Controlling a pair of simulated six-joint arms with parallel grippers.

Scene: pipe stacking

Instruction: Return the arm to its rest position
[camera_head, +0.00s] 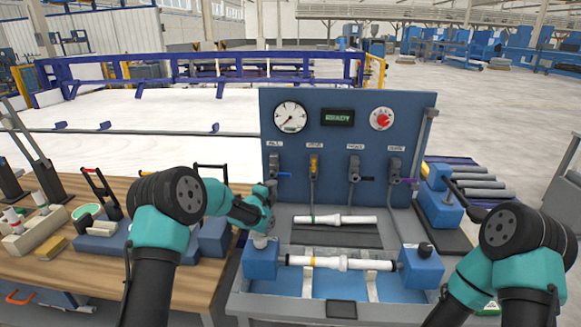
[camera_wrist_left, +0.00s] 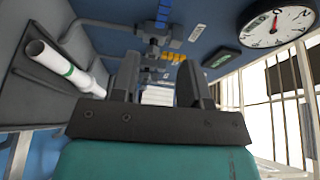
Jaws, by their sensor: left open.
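My left arm reaches in from the left in the head view. Its gripper (camera_head: 266,196) is at the left end of the blue test panel (camera_head: 340,98), close to the leftmost valve (camera_head: 274,165). The left wrist view shows its two dark fingers (camera_wrist_left: 158,92) apart, with no object clearly held between them. A white pipe with a green band (camera_head: 335,219) lies on the dark bed below the panel; it also shows in the left wrist view (camera_wrist_left: 62,66). Another white pipe with an orange band (camera_head: 340,263) lies between two blue end blocks. My right arm shows at lower right, but its gripper is out of view.
The panel carries a gauge (camera_head: 290,117), a small display (camera_head: 337,117), a red knob (camera_head: 381,119) and several valves. A wooden bench (camera_head: 190,276) with tools and blocks is at left. Grey rollers (camera_head: 480,185) are at right. The space above the bench is mostly open.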

